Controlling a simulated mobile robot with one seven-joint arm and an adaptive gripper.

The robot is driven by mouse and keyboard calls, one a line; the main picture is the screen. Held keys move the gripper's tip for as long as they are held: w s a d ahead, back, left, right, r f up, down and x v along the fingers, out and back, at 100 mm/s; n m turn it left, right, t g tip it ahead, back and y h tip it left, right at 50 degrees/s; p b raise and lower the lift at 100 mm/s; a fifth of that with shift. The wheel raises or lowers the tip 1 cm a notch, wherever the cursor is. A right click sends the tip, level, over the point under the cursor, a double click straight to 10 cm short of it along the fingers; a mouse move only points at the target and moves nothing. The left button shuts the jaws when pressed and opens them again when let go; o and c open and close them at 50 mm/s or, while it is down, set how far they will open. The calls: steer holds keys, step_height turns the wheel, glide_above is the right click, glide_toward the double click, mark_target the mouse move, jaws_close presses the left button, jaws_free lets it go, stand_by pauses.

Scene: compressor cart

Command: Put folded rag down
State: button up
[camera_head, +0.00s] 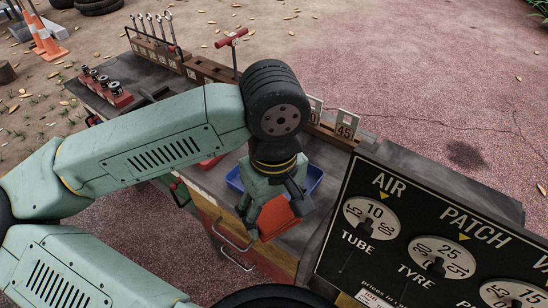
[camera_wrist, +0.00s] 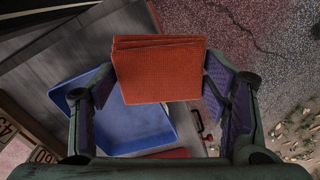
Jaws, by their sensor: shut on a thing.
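The folded rag (camera_wrist: 158,72) is orange-red and layered. My gripper (camera_wrist: 158,84) is shut on it, with a finger at each side edge in the wrist view. In the head view the rag (camera_head: 274,218) hangs below my gripper (camera_head: 268,205), above the front part of the cart top. A blue tray (camera_wrist: 140,128) lies below and partly behind the rag in the wrist view. The tray also shows in the head view (camera_head: 314,178), mostly hidden by my gripper. I cannot tell how high the rag is above the surface.
A dark price board (camera_head: 400,240) stands close on the right. A wooden rack (camera_head: 208,70) with wrenches and a red T-handle (camera_head: 231,38) runs along the back. Number cards (camera_head: 346,124) stand behind the tray. A red block with dark fittings (camera_head: 112,92) sits at the left.

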steer(key=w+p, duration=0.1)
steer(key=w, duration=0.3)
steer(key=w+p, duration=0.1)
steer(key=w, duration=0.3)
steer(key=w+f+p, duration=0.1)
steer(key=w+p, duration=0.1)
steer(key=w, duration=0.2)
steer(key=shift+w+f, duration=0.1)
steer(key=shift+w, duration=0.1)
step_height(320, 180, down, 3)
steer(key=shift+r+p, duration=0.1)
steer(key=shift+p, duration=0.65)
steer(key=shift+f, duration=0.4)
steer(key=shift+f+b, duration=0.2)
steer(key=shift+b, duration=0.2)
steer(key=o, duration=1.3)
steer(key=shift+c, duration=0.2)
steer(key=shift+r, duration=0.1)
steer(key=shift+w+r+p, duration=0.1)
steer(key=shift+r+p, duration=0.25)
steer(key=shift+r, duration=0.05)
step_height(320, 180, up, 12)
steer(key=b, duration=0.1)
steer(key=shift+f+b, duration=0.25)
steer(key=shift+b, duration=0.05)
